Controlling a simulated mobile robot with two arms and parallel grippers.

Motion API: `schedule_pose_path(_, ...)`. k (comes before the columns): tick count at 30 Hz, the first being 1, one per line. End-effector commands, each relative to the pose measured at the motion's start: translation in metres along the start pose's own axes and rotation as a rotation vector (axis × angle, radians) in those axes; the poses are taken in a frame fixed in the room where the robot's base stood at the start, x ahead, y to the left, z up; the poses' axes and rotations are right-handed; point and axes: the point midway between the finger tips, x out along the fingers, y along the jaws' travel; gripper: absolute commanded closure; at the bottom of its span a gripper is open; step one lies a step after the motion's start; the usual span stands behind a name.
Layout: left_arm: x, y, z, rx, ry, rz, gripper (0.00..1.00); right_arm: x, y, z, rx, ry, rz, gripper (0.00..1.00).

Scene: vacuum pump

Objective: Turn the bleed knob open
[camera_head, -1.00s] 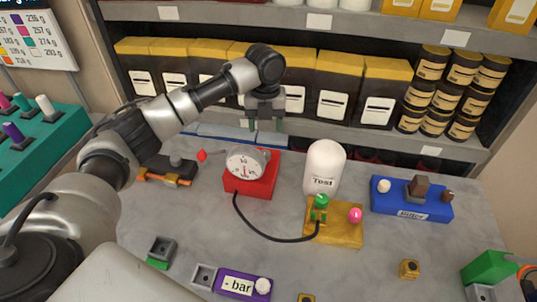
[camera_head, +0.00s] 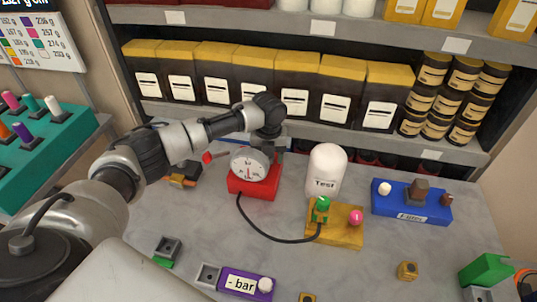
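A red pump block (camera_head: 254,189) with a round white dial gauge (camera_head: 249,164) stands mid-table. A small red knob (camera_head: 207,157) sticks out at the gauge's left. A black hose runs from the block to a yellow base (camera_head: 336,229) with a green valve knob (camera_head: 322,203) and a pink knob (camera_head: 356,217). No label shows which knob is the bleed knob. My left gripper (camera_head: 267,142) points down just behind the gauge, at its upper right. Its fingers are mostly hidden by the gauge, so their opening and any contact cannot be told. My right gripper is not in view.
A white "Test" dome (camera_head: 326,171) stands behind the yellow base. A blue block (camera_head: 411,203) is at right, a purple "- bar" block (camera_head: 245,284) at front. An orange and black part (camera_head: 184,175) sits left of the gauge. Shelves of bags and jars close off the back.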

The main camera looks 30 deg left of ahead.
Motion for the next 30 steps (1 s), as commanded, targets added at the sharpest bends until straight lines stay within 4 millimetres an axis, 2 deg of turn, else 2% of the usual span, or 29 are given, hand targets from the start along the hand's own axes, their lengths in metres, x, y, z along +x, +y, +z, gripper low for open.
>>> schedule_pose_path(1,0.000,0.000,0.000,0.000,0.000,0.000,0.42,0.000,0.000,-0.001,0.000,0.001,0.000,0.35)
schedule_pose_path(11,-0.001,0.000,0.000,0.000,0.000,0.000,0.92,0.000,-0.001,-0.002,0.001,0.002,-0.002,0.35)
schedule_pose_path(20,-0.002,0.000,0.000,-0.040,0.000,0.000,0.92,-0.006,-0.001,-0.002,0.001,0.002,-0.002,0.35)
schedule_pose_path(30,-0.005,0.000,0.000,-0.264,0.002,-0.001,0.92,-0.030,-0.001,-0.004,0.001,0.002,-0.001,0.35)
